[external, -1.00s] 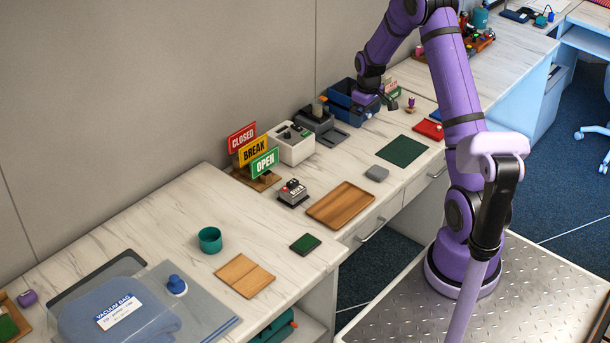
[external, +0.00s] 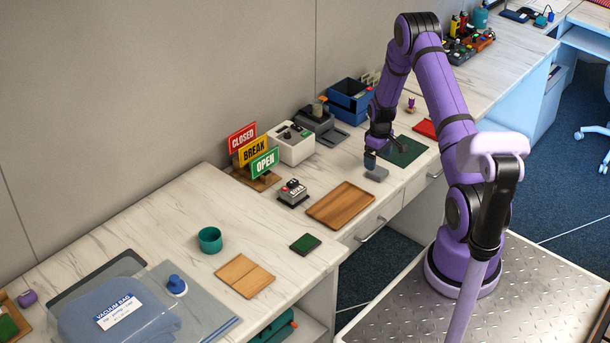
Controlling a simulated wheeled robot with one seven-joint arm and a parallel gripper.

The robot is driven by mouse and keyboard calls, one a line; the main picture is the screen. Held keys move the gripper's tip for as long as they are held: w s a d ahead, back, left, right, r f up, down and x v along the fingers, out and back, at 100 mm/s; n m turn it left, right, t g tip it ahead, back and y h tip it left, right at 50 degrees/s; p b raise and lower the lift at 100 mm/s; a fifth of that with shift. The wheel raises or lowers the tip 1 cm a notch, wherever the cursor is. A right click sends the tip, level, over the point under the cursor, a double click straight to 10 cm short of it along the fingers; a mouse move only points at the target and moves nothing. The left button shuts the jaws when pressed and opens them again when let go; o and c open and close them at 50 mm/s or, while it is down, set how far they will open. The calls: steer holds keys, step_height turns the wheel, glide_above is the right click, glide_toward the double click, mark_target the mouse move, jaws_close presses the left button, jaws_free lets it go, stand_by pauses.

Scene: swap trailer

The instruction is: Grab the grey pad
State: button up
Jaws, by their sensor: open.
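The grey pad (external: 377,174) is a small rounded slab lying on the pale wooden-topped desk, between the wooden tray and the dark green mat. My gripper (external: 378,158) is just above it, pointing down, with its fingers apart. One finger hides a little of the pad's far left edge. I cannot tell whether the fingers touch the pad. Nothing shows between the fingers.
The wooden tray (external: 341,205) lies to the front left of the pad. The dark green mat (external: 403,151) lies behind right. A white box (external: 291,143) and a grey machine (external: 320,125) stand along the wall. Blue bins (external: 352,96) stand behind my arm.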

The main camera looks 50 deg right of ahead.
mark_target(378, 171)
steer(key=shift+s+d+f, duration=0.1)
steer(key=shift+s+f, duration=0.05)
steer(key=shift+f, duration=2.45)
steer(key=shift+c, duration=0.4)
steer(key=c, duration=0.9)
